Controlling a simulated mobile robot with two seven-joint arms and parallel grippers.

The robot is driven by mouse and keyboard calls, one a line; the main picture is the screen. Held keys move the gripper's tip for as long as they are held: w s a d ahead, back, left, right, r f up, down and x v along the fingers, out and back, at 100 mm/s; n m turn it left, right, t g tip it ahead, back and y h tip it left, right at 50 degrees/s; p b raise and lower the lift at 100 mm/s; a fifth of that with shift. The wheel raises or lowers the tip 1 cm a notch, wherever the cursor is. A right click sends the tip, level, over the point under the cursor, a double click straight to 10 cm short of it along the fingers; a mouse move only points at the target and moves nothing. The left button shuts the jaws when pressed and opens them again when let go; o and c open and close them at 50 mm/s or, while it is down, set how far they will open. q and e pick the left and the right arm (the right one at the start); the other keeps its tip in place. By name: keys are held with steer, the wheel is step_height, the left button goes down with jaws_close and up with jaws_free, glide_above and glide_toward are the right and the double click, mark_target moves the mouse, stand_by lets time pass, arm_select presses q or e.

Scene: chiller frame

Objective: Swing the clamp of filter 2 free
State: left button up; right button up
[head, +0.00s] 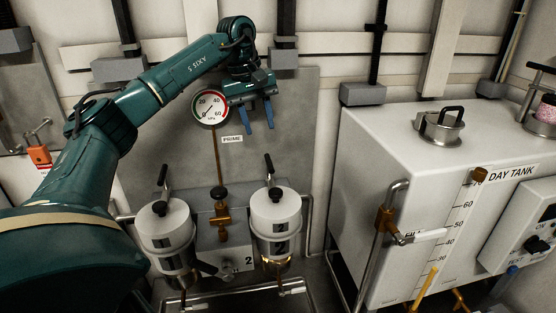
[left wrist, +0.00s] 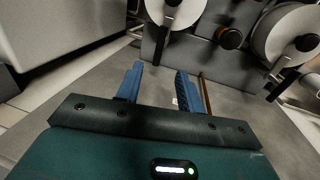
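Filter 2 (head: 275,218) is the right-hand of two white canisters, with a dark number plate on its front. Its clamp (head: 268,169), a black-handled lever, stands upright on the white lid. In the left wrist view, which looks inverted, filter 2's lid (left wrist: 178,10) and black clamp handle (left wrist: 161,42) are at the top, beyond the fingertips. My left gripper (head: 259,121) has its blue fingers apart and empty, pointing down above and behind filter 2, beside the gauge. The fingers also show in the left wrist view (left wrist: 160,80). My right gripper is not in view.
The other filter (head: 165,228), with its own black lever, stands to the left. A pressure gauge (head: 211,107) on a brass pipe is close to my left gripper. The day tank (head: 390,150) stands to the right, with a valve and pipe (head: 386,220) on its front.

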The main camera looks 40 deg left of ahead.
mark_target(268, 163)
arm_select(q)
steer(key=f, duration=0.4)
steer(key=w+d+f, duration=0.1)
steer(key=f, duration=0.7)
steer(key=shift+w+d, duration=0.15)
steer(key=shift+d, duration=0.15)
jaws_close()
